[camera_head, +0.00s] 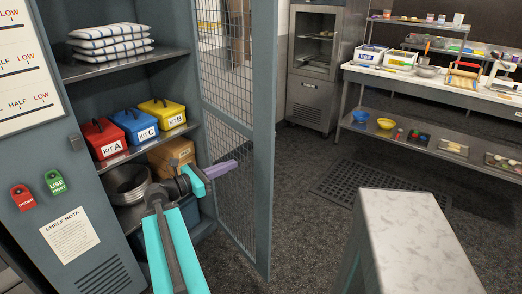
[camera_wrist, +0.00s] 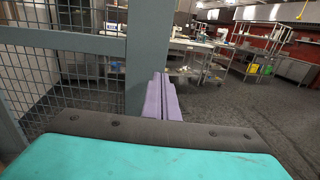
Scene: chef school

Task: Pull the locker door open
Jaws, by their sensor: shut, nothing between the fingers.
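The locker door (camera_head: 263,130) is a grey-blue frame with wire mesh, and it stands wide open to the right of the locker in the head view. Its frame edge also shows in the wrist view (camera_wrist: 148,60). The locker's shelves (camera_head: 125,60) are exposed. My gripper (camera_head: 232,165) is shut and empty, its purple fingers pointing right at the mesh side of the door. In the wrist view the fingers (camera_wrist: 162,95) overlap the door's frame edge. I cannot tell whether they touch it.
Red (camera_head: 103,138), blue (camera_head: 135,125) and yellow kit boxes (camera_head: 162,113) sit on a locker shelf, with folded striped cloths above. A pale-topped counter (camera_head: 415,235) stands at front right. Dark floor lies open between door and counter. A metal table (camera_head: 440,85) stands behind.

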